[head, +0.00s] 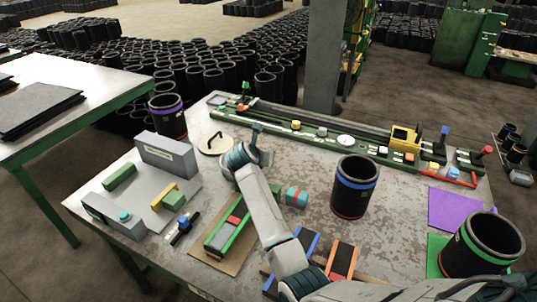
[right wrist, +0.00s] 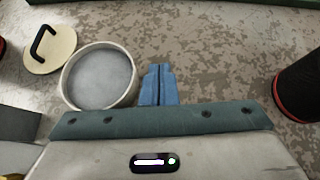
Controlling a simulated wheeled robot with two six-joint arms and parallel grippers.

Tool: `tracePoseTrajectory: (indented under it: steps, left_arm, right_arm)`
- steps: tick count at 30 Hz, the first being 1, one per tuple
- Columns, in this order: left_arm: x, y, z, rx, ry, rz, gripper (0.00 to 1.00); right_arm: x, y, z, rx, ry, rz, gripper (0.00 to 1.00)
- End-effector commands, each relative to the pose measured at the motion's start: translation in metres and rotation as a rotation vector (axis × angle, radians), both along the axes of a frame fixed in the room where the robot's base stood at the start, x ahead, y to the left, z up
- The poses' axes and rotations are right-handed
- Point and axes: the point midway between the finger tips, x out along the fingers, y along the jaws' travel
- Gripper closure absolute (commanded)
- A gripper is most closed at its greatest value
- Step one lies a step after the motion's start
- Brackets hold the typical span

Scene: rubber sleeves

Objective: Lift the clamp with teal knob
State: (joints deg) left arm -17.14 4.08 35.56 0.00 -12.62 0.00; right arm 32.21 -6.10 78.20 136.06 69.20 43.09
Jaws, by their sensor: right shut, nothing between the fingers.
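I cannot tell for sure whether this is the clamp the task names. A small black device with a blue end (head: 184,229) lies just right of it. My right gripper (head: 257,128) is over the table's back middle, well right of and behind the teal knob. Its blue fingers (right wrist: 158,86) are together with nothing between them. The right wrist view does not show the teal knob. My left gripper is not in view.
A round dish (right wrist: 98,77) and a disc with a black handle (right wrist: 50,50) lie near the right gripper. The fixture's upright plate (head: 165,156) stands behind the knob. Black sleeves with blue (head: 354,187) and green (head: 482,245) bands stand at right. A green rail (head: 320,132) runs along the back.

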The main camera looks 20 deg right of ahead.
Motion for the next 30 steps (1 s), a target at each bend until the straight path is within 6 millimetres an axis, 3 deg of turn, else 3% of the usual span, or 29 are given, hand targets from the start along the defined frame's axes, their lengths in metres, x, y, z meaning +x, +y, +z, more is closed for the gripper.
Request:
tracePoseTrajectory:
  steps: [8,21,30]
  left_arm:
    - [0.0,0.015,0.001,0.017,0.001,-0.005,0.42]
    - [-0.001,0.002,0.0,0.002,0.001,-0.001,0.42]
    - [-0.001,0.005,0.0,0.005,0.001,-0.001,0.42]
  right_arm:
    - [0.0,0.0,0.0,0.0,0.0,0.0,1.0]
    - [0.0,0.0,-0.001,-0.001,-0.001,0.0,1.0]
    - [0.0,0.0,-0.001,-0.001,-0.001,0.0,1.0]
